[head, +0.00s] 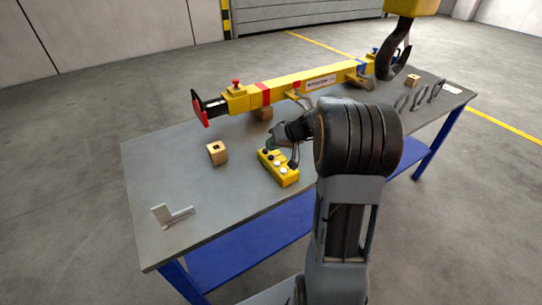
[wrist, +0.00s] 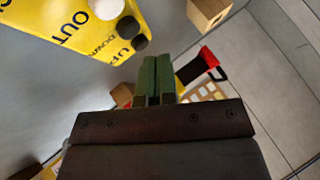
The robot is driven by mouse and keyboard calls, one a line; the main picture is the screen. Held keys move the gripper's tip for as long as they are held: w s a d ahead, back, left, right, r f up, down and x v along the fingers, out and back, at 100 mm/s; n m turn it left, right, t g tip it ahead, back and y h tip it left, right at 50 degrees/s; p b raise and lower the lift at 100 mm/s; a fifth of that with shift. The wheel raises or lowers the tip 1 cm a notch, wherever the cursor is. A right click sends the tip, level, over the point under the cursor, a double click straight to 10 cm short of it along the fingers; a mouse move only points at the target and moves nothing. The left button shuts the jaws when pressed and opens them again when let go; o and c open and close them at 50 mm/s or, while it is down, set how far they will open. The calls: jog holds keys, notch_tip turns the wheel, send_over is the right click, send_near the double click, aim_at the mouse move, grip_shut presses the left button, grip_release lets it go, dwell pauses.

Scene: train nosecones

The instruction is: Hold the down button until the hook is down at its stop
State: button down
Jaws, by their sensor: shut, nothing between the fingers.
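The yellow control box (head: 286,178) lies on the table with black and white buttons on top. In the wrist view the box (wrist: 90,38) shows the labels OUT, DOWN and UP. The black button by DOWN (wrist: 127,27) and the black button by UP (wrist: 140,44) look uncovered. My gripper (wrist: 157,60) is shut and empty, its green fingers to the right of the box's UP end, apart from both buttons in the picture. In the head view my gripper (head: 271,143) is at the box's far end, partly hidden by my arm. The dark hook (head: 394,50) hangs at the beam's right end.
A yellow lifting beam (head: 315,80) with red knobs rests behind the box. Wooden blocks (head: 217,153), a grey angle bracket (head: 171,216) and shackles (head: 420,95) are on the table (head: 150,160). The table's front left is mostly clear.

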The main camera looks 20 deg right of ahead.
aim_at(272, 155)
jog(key=shift+r+p, duration=0.85)
jog(key=shift+r, duration=1.2)
